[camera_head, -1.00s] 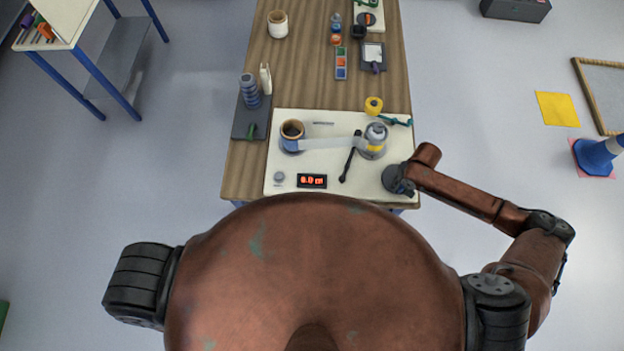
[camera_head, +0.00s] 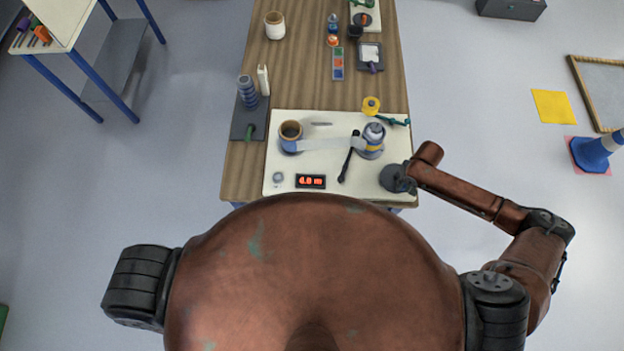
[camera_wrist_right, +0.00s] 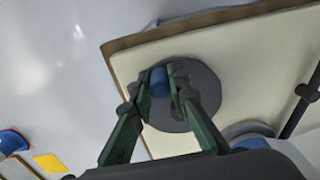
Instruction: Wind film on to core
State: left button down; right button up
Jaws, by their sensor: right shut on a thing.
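The core (camera_head: 290,131), a brown-rimmed cup shape with a blue lower part, stands on the left of a cream board (camera_head: 327,121). A pale film strip (camera_head: 326,143) runs from it to a grey roller (camera_head: 374,133) with a yellow band. A dark round wheel (camera_head: 388,177) sits at the board's right front corner; the right wrist view shows it too (camera_wrist_right: 207,82). My right gripper (camera_head: 406,181) is at this wheel. Its green fingers are shut on the wheel's blue knob (camera_wrist_right: 158,82). My left gripper is not in view.
A small display (camera_head: 311,181) with red digits and a round knob (camera_head: 278,178) lie at the board's front. A black rod (camera_head: 349,158) crosses near the film. A yellow ring (camera_head: 371,104) is behind the roller. A ribbed blue stack (camera_head: 247,92) stands left.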

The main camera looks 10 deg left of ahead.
jog(key=shift+w+d, duration=0.2)
jog(key=shift+d, duration=0.25)
jog(key=shift+w+d+r, duration=0.1)
jog(key=shift+w+d, duration=0.6)
jog(key=shift+w, duration=0.2)
